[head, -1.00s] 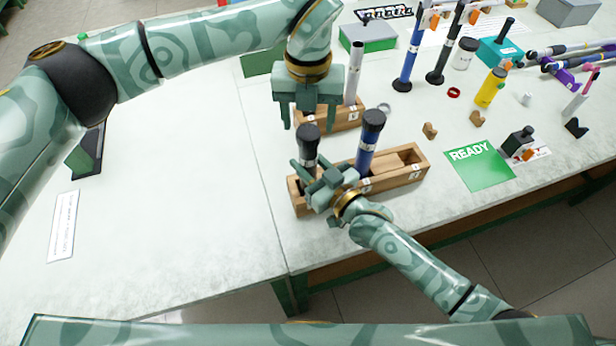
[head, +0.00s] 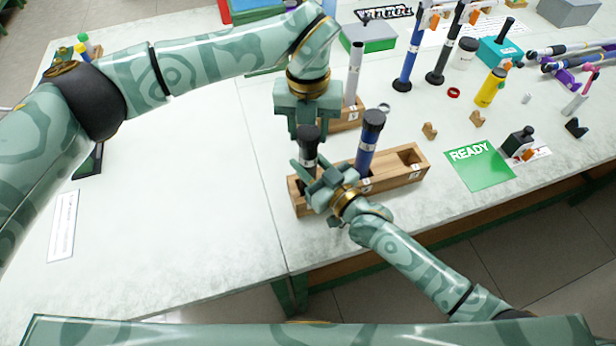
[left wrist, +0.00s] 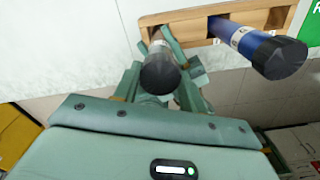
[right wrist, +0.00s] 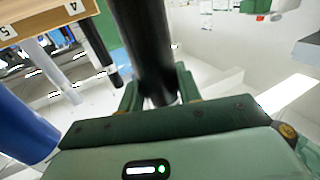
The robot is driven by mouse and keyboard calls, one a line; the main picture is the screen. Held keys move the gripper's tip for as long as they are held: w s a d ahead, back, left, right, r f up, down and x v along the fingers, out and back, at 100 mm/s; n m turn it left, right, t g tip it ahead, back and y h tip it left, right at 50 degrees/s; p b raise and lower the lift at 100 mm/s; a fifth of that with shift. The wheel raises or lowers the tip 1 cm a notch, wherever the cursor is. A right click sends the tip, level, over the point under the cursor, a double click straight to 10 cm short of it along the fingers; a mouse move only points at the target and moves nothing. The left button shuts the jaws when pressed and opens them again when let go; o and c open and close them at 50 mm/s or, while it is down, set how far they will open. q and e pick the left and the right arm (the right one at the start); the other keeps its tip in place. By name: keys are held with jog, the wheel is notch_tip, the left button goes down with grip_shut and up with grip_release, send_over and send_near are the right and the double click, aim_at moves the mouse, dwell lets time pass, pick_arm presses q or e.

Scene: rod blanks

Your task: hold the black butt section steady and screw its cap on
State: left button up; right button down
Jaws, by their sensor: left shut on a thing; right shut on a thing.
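The black butt section (right wrist: 145,40) stands upright in the left end of the wooden rack (head: 390,184). Its black cap (head: 309,134) is at its top; the cap's round end also shows in the left wrist view (left wrist: 160,77). My left gripper (head: 308,128) comes down from above and is shut on the cap. My right gripper (head: 322,178) is shut on the black section lower down, just above the rack. The joint between cap and section is hidden by the fingers, so I cannot tell how they are seated.
A blue section (head: 367,150) with a black top stands in the same rack, close to the right of my grippers. A second wooden block with a silver rod (head: 354,75) is behind. A green READY mat (head: 480,165) lies to the right. The table at left is mostly clear.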

pick_arm(q)
jog(key=o, duration=1.2)
notch_tip(320, 180, up, 12)
pick_arm(e)
jog(key=c, duration=0.9)
grip_release()
pick_arm(q)
notch_tip(320, 180, up, 2)
jog(key=shift+p, duration=0.85)
pick_arm(e)
jog(key=v, duration=1.6)
jog(key=shift+s+d, duration=0.1)
jog(key=shift+d, duration=0.05)
